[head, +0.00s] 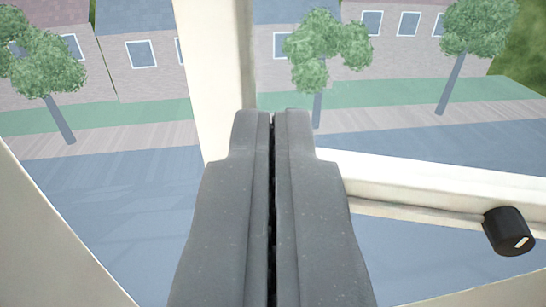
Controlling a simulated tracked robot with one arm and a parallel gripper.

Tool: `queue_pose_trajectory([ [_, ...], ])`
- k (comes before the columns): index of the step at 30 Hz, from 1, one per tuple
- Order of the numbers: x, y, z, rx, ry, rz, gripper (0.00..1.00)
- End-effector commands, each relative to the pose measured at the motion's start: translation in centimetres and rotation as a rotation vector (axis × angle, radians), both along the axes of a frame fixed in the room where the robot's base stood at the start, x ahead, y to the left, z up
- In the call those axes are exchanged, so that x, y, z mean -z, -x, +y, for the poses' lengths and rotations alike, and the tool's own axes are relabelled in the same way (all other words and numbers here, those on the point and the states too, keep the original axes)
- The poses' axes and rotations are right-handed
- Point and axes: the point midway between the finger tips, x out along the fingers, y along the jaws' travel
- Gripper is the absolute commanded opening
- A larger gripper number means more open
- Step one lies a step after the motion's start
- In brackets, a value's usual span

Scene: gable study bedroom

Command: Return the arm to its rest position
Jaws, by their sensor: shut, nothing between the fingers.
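My gripper (272,118) fills the lower middle of the head view. Its two grey fingers lie side by side with only a thin dark line between them. It is shut and holds nothing. Its tips overlap the pale upright window post (218,70) in the picture. I cannot tell whether they touch it.
A pale window frame rail (430,185) runs to the right of my gripper. A black knob (508,231) with a light mark sits at the lower right. A slanted pale frame edge (45,235) is at the left. Houses, trees and a street show beyond.

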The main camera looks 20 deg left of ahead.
Motion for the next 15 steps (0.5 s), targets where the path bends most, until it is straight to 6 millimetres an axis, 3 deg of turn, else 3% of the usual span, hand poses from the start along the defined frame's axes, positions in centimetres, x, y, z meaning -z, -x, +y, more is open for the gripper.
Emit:
queue_pose_trajectory([
  [5, -0.2, 0.3, -0.1, -0.002, -0.002, 0.001, 0.00],
  [8, -1.6, -0.3, -0.7, -0.005, -0.017, 0.005, 0.00],
  [11, -4.5, -1.5, -2.2, -0.016, -0.047, 0.020, 0.00],
  [15, -10.4, -3.2, -5.7, -0.043, -0.093, 0.046, 0.00],
])
